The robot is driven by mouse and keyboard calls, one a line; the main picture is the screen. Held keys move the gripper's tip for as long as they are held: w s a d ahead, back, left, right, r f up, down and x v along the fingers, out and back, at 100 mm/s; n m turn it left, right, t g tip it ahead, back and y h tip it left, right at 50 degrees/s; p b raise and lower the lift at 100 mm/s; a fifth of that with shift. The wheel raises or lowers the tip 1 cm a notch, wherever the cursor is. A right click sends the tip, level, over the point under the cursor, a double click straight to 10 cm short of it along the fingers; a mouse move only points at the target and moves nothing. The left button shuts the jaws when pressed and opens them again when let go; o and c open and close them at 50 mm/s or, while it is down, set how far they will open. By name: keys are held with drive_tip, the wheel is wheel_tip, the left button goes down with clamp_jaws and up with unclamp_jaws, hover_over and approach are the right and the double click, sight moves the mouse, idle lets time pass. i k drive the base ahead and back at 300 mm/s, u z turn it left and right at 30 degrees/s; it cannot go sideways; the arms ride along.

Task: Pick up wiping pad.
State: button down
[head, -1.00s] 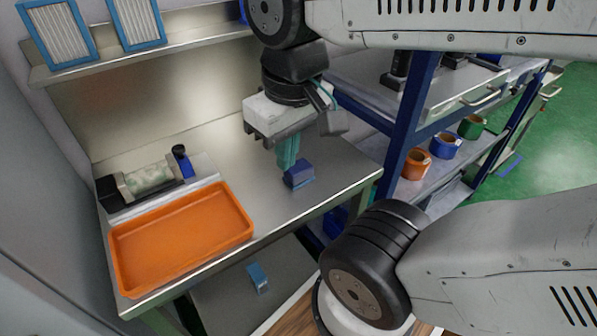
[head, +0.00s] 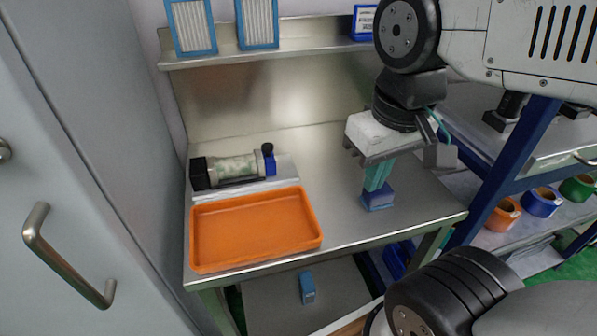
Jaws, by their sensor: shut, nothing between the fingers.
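A small blue block (head: 378,198), which looks like the wiping pad, lies on the metal worktable (head: 345,222) near its right front part. My gripper (head: 376,186) points down with its teal fingers together, right at the block's top in the picture. The fingers hide part of the block's back edge. I cannot tell whether the fingertips touch it. Nothing shows between the fingers.
An orange tray (head: 255,262) fills the table's front left. Behind it is a sleeve applicator-like device (head: 235,170) with a blue clamp. Filters (head: 258,22) stand on the shelf above. A blue rack (head: 515,165) stands close on the right. Another blue item (head: 307,288) lies below the table.

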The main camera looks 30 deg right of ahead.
sight(382, 199)
drive_tip(key=z, duration=0.05)
drive_tip(key=k, duration=1.05)
drive_tip(key=z, duration=0.3)
drive_tip(key=i, duration=0.65)
drive_tip(key=z, duration=0.5)
